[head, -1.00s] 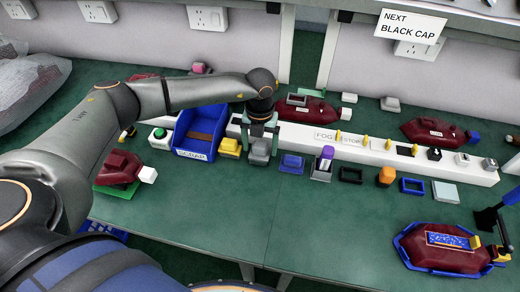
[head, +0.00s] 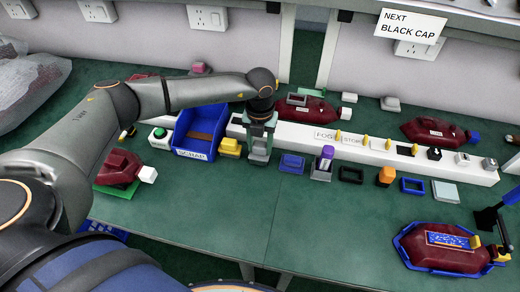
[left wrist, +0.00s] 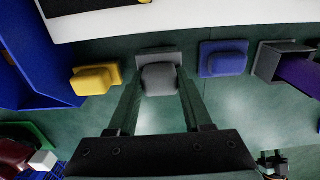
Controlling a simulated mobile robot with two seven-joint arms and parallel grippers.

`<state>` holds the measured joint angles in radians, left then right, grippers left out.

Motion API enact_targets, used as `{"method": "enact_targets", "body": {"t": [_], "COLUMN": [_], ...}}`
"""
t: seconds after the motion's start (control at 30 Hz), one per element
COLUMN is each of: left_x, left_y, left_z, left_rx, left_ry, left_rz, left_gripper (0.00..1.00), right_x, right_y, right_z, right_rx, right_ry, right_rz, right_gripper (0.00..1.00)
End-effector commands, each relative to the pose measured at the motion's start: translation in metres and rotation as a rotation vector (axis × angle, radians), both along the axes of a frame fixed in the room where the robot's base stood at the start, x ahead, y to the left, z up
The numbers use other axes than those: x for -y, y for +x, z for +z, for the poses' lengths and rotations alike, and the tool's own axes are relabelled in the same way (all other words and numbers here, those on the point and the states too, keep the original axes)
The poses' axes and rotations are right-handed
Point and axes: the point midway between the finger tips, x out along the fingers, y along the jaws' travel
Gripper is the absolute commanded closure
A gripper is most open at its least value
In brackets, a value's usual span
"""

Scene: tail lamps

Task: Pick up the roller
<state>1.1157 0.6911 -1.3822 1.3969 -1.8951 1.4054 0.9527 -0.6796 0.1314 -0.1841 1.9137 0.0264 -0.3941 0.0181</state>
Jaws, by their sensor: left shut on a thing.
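My left gripper (head: 260,152) points down at the front of the bench, shut on a grey block-shaped cap (left wrist: 160,79). In the left wrist view the fingers (left wrist: 160,86) lie along both sides of the cap, and a wider grey base shows behind it. A purple-topped cylinder (head: 327,153) stands in a grey holder (head: 321,171) to the right of the gripper, apart from it. It may be the roller, but I cannot tell for sure. The cylinder also shows in the left wrist view (left wrist: 302,72). My right gripper is not in view.
A yellow block (head: 230,146) and a blue scrap bin (head: 195,153) are left of the gripper. A blue block (head: 292,163) is close on its right. A long white rail (head: 370,154) runs behind. The green bench front (head: 330,225) is clear.

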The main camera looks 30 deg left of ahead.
Motion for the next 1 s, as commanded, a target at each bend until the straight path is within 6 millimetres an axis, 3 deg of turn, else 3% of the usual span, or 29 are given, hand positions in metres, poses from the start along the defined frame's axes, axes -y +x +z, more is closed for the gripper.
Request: {"method": "enact_targets", "body": {"t": [0.37, 0.6, 0.9, 1.0], "left_x": [0.0, 0.0, 0.035, 0.049], "left_y": [0.001, 0.001, -0.044, -0.064], "left_z": [0.005, 0.035, 0.096, 0.103], "left_rx": [0.002, 0.005, 0.006, 0.003], "left_ry": [-0.001, -0.001, 0.0, 0.0], "left_rz": [0.0, -0.002, -0.007, -0.008], "left_gripper": [1.0, 1.0, 1.0, 1.0], "right_x": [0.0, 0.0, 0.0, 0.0], "right_y": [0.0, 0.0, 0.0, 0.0], "right_z": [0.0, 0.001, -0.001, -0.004], "right_rx": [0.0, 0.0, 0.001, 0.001], "right_ry": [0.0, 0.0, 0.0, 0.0], "right_rz": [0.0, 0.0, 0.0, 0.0], "right_gripper": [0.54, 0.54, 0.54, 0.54]}}
